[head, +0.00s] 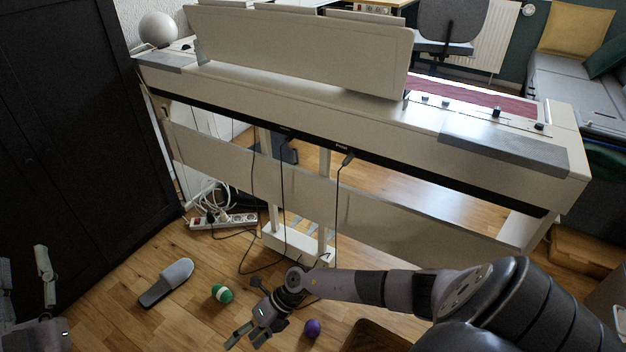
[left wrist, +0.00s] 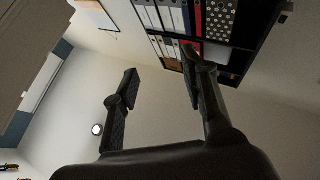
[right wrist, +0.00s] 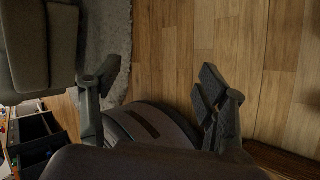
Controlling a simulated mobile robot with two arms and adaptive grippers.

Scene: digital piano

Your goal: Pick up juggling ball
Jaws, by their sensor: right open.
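A green ball with a pale band (head: 222,293) lies on the wooden floor in front of the piano. A purple ball (head: 312,328) lies on the floor further right. Either could be the juggling ball; I cannot tell which. My right gripper (head: 247,338) is low between the two balls in the head view, apart from both, open and empty. Neither ball shows between its fingers in the right wrist view (right wrist: 160,75). My left gripper (head: 24,262) is at the lower left edge, far from the balls. In the left wrist view (left wrist: 160,76) its fingers are apart and empty.
A grey slipper (head: 166,282) lies left of the green ball. A white power strip (head: 224,221) and loose cables lie behind it. The piano (head: 270,100) stands across the back, with a dark cabinet (head: 75,130) at left. Bare floor surrounds the balls.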

